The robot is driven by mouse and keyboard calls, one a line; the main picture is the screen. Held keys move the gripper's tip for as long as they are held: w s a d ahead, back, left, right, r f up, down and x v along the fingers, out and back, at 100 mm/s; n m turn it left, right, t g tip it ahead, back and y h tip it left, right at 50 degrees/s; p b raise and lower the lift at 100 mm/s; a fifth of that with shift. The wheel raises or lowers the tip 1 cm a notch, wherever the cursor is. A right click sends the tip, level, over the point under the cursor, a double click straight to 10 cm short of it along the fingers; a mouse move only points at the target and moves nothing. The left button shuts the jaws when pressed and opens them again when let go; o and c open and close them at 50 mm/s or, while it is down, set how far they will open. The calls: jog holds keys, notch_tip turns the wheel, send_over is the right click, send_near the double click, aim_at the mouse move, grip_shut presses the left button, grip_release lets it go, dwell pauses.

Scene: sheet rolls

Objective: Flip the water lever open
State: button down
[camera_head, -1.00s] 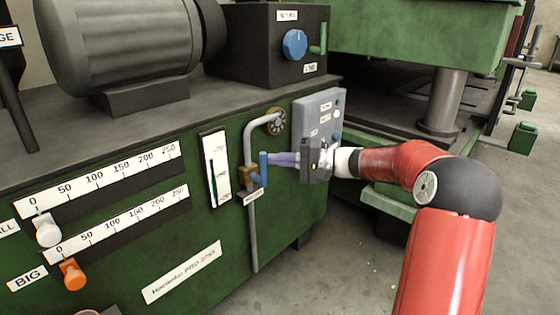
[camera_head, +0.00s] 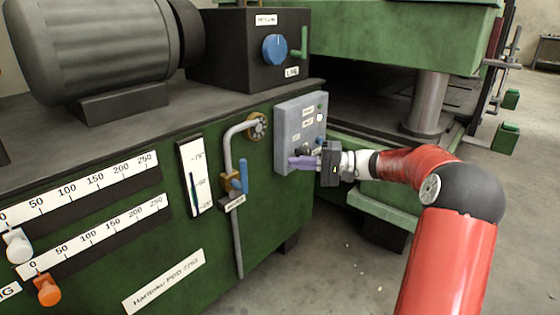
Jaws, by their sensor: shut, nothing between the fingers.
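The water lever is a small blue handle (camera_head: 243,177) on a brass valve (camera_head: 230,183), fitted to the grey pipe (camera_head: 236,235) on the green machine front. The lever stands upright, roughly parallel to the pipe. My gripper (camera_head: 292,162) has purple fingers and is shut and empty. Its fingertips point left toward the lever, with a clear gap between them. They show in front of the grey control box, and I cannot tell whether they touch it.
The grey control box (camera_head: 290,125) with buttons is mounted right of the pipe. A vertical gauge (camera_head: 194,175) is left of the valve. Orange (camera_head: 47,290) and white (camera_head: 18,245) slider knobs are at lower left. The floor (camera_head: 330,270) below my arm is open.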

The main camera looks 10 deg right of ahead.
jog(key=shift+v, duration=1.45)
jog(key=s+a+r+n+g+h+p, duration=0.15)
jog(key=s+a+g+h+p, duration=0.25)
jog(key=s+a+h, duration=0.65)
jog(key=s+d+r+n+t+h+p, duration=0.2)
jog(key=s+h+p, duration=0.3)
jog(key=s, duration=1.7)
jog(key=shift+s+r+t+h, duration=0.2)
jog(key=shift+s+t+h, duration=0.1)
jog(key=shift+t+h, duration=0.4)
